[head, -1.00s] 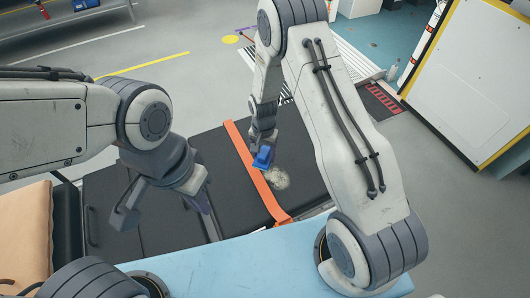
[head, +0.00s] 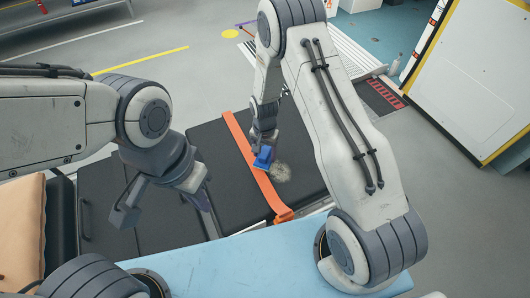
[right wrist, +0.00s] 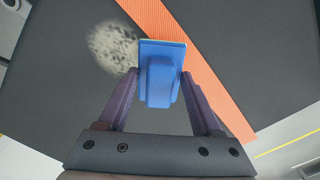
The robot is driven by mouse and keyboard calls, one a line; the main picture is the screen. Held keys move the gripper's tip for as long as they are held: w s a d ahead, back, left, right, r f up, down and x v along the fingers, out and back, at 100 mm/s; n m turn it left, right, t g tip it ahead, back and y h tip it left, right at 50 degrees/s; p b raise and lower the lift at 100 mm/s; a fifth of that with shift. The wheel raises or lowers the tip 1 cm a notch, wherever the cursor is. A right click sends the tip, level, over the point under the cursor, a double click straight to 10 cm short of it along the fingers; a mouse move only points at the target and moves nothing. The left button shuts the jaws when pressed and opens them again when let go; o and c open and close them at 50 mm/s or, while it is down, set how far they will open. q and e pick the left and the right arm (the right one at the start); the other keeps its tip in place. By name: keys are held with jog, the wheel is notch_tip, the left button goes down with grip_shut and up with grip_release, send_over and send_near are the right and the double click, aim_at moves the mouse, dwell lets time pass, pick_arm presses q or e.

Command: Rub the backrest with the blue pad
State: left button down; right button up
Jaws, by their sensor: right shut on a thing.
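The black backrest (head: 222,190) is part of a dark stretcher and has an orange strap (head: 246,155) across it. A pale, speckled dirty patch (head: 280,172) marks the backrest just right of the strap; it also shows in the right wrist view (right wrist: 113,46). My right gripper (head: 264,145) is shut on the blue pad (head: 263,157). In the right wrist view the blue pad (right wrist: 160,78) sits between both fingers, over the strap edge and beside the patch. I cannot tell whether the pad touches the surface. My left gripper (head: 165,205) hangs empty over the stretcher's left part; its jaws look spread.
A light blue surface (head: 250,255) lies along the near side. A tan cushion (head: 22,228) is at the left. A white and yellow panel (head: 470,80) stands at the right, with a ramp (head: 350,60) behind the stretcher. Grey floor is clear at the back left.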

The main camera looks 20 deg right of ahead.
aim_at(269, 165)
jog(key=shift+f+b, duration=0.75)
jog(key=shift+f, duration=0.25)
jog(key=shift+s+d+r+p, duration=0.1)
jog(key=shift+s+p, duration=0.1)
jog(key=shift+s, duration=0.25)
jog(key=shift+s+d+r+p, duration=0.1)
jog(key=shift+s+p, duration=0.05)
jog(key=shift+s, duration=0.25)
jog(key=shift+s+d, duration=0.15)
jog(key=shift+s, duration=0.65)
jog(key=shift+s+d+f, duration=0.1)
jog(key=shift+s+d, duration=0.1)
jog(key=shift+s, duration=0.75)
jog(key=shift+s+d+f, duration=0.15)
jog(key=shift+s, duration=0.75)
jog(key=shift+s+d+f+b, duration=0.15)
jog(key=shift+s+d+b, duration=0.05)
jog(key=shift+s+b, duration=0.8)
jog(key=shift+s+d+b, duration=0.1)
jog(key=shift+s+b, duration=0.55)
jog(key=shift+b, duration=0.6)
jog(key=shift+d+r, duration=0.1)
jog(key=shift+r, duration=0.15)
